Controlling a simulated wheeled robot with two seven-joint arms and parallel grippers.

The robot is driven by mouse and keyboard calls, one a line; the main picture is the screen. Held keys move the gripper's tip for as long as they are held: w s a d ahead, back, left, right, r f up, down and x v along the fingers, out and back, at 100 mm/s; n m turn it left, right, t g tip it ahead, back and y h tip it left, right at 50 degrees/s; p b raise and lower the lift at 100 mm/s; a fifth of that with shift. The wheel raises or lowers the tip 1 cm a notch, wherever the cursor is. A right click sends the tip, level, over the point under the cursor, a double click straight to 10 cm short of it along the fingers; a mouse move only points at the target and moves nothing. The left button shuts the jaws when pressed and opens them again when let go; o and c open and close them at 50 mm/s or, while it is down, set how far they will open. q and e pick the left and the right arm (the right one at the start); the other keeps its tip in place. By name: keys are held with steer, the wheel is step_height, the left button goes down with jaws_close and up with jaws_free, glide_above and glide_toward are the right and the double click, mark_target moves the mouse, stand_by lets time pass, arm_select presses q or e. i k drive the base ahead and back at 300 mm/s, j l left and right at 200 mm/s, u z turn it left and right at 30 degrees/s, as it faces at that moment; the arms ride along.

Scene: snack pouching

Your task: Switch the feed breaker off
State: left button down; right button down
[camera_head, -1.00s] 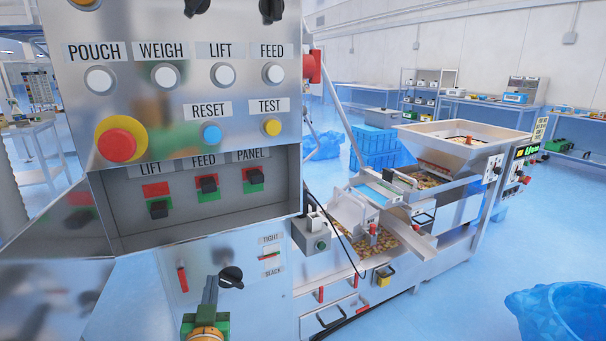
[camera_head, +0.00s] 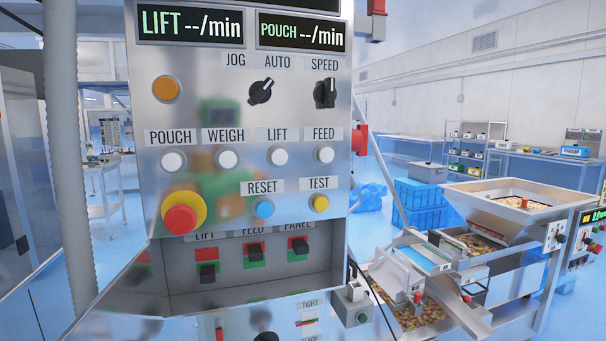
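The feed breaker (camera_head: 254,256) is the middle of three in the recess under the button panel, below a partly covered FEED label. Its black toggle sits near the border of its red upper and green lower parts; its exact position is hard to tell. The lift breaker (camera_head: 207,272) is to its left, its toggle lower, over the green. The panel breaker (camera_head: 299,248) is to its right, its toggle placed much like the feed one. Neither of my grippers is in view, and nothing touches the breakers.
Above the recess, the steel panel carries a red emergency button (camera_head: 181,219), a blue reset button (camera_head: 263,208), a yellow test button (camera_head: 319,203) and several white lamps. A hopper machine (camera_head: 512,203) stands to the right. The front of the recess is clear.

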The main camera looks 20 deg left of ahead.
mark_target(255, 252)
steer(key=u, duration=0.75)
steer(key=k+j+z, duration=0.2)
steer(key=k+j, duration=0.05)
steer(key=j, duration=0.1)
